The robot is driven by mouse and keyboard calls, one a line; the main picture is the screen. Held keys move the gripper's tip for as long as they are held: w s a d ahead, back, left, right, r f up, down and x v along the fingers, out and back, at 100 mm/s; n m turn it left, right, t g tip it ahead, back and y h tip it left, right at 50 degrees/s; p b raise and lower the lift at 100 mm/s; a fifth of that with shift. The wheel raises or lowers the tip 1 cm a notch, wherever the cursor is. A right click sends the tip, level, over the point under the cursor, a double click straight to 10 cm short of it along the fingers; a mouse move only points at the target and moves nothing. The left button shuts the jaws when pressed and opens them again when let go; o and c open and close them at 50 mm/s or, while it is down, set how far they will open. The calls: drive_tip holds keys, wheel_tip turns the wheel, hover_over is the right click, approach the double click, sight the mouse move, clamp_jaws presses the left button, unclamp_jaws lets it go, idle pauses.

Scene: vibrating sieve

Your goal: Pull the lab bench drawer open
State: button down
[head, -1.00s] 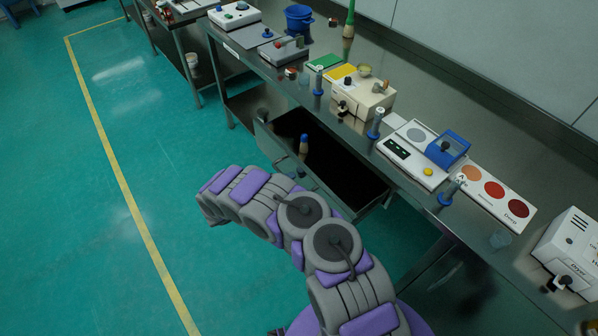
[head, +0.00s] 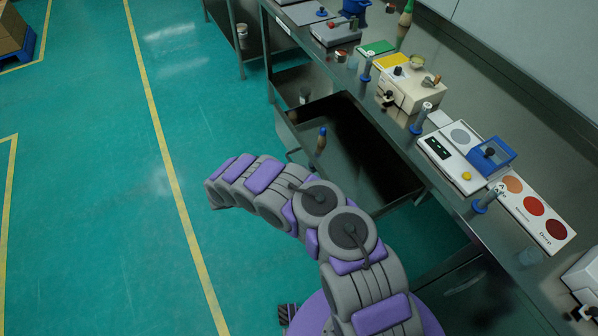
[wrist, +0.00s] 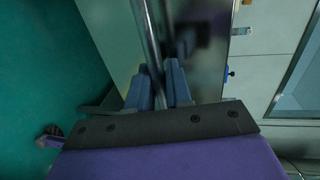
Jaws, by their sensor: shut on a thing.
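The lab bench drawer (head: 365,150) stands pulled out below the bench top in the head view, with its dark inside showing. A small tan item with a blue top (head: 321,140) is upright near its front side. In the wrist view my gripper (wrist: 158,85) has its two blue-grey fingers closed on either side of a metal bar, the drawer handle (wrist: 146,35). In the head view my arm reaches toward the drawer front, and my fingers and the handle are hidden.
The steel bench top (head: 455,105) above the drawer carries a scale (head: 452,160), a beige device (head: 410,90), a card with red discs (head: 533,206) and several blue-handled items. Green floor with yellow lines (head: 165,165) is open at left.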

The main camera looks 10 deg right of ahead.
drive_tip(key=shift+s+f, duration=0.1)
drive_tip(key=shift+f, duration=0.15)
drive_tip(key=c, duration=1.3)
unclamp_jaws()
drive_tip(key=shift+o, duration=0.4)
drive_tip(key=shift+r, duration=0.1)
drive_tip(key=p+v, duration=0.2)
drive_tip(key=v, duration=1.5)
drive_tip(key=shift+a, duration=0.25)
